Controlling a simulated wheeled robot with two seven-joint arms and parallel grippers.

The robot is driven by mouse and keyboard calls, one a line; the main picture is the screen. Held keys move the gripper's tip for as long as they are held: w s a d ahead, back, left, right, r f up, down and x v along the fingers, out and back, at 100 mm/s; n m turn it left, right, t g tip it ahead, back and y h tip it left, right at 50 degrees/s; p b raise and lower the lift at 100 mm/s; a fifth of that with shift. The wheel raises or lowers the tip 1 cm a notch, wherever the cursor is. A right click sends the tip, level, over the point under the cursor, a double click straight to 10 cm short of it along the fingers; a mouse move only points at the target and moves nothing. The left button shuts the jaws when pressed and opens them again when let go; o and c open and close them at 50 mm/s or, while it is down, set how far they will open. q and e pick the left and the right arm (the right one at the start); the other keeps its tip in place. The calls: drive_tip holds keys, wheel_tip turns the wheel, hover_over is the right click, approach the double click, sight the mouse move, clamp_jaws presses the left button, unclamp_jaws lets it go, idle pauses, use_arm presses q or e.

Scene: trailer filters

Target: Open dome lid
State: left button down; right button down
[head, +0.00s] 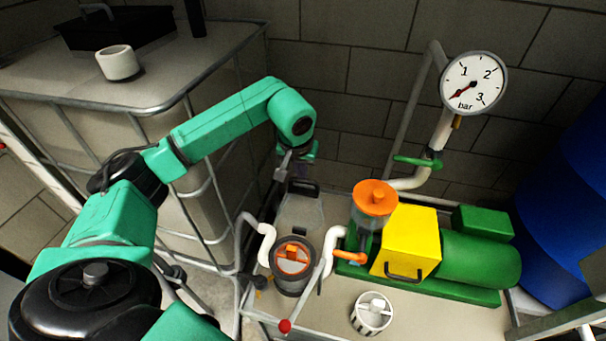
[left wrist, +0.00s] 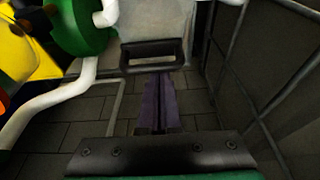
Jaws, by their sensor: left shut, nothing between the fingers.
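No part is clearly marked as the dome lid. A pale grey panel with a dark handle (head: 302,188) stands behind the round grey housing (head: 292,283), whose top shows an orange part. In the left wrist view the handle (left wrist: 152,54) lies just beyond my fingertips, on the pale panel (left wrist: 150,20). My left gripper (head: 281,174) is shut and empty, beside and slightly above the handle in the head view. Its dark fingers (left wrist: 160,88) point at the handle; I cannot tell whether they touch it. My right gripper is not in view.
An orange-topped strainer (head: 375,197), a yellow box (head: 412,240) and a green pump (head: 478,262) stand to the right. White pipes flank the housing. A white basket (head: 372,315) lies in front. A caged tank (head: 150,88) stands left, and a brick wall is behind.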

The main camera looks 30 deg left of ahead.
use_arm(q)
drive_tip(key=shift+s+d+r, duration=0.1)
drive_tip(key=shift+s+r, duration=0.2)
drive_tip(key=shift+s, duration=0.2)
drive_tip(key=shift+w+f, duration=0.4)
drive_tip(key=shift+w, duration=0.2)
drive_tip(key=a+v, duration=0.1)
drive_tip(key=v, duration=1.3)
drive_tip(key=shift+d+r+b, duration=0.3)
drive_tip(key=shift+d, duration=0.05)
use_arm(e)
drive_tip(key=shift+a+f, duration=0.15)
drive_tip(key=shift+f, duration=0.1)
use_arm(q)
drive_tip(key=shift+s, duration=0.15)
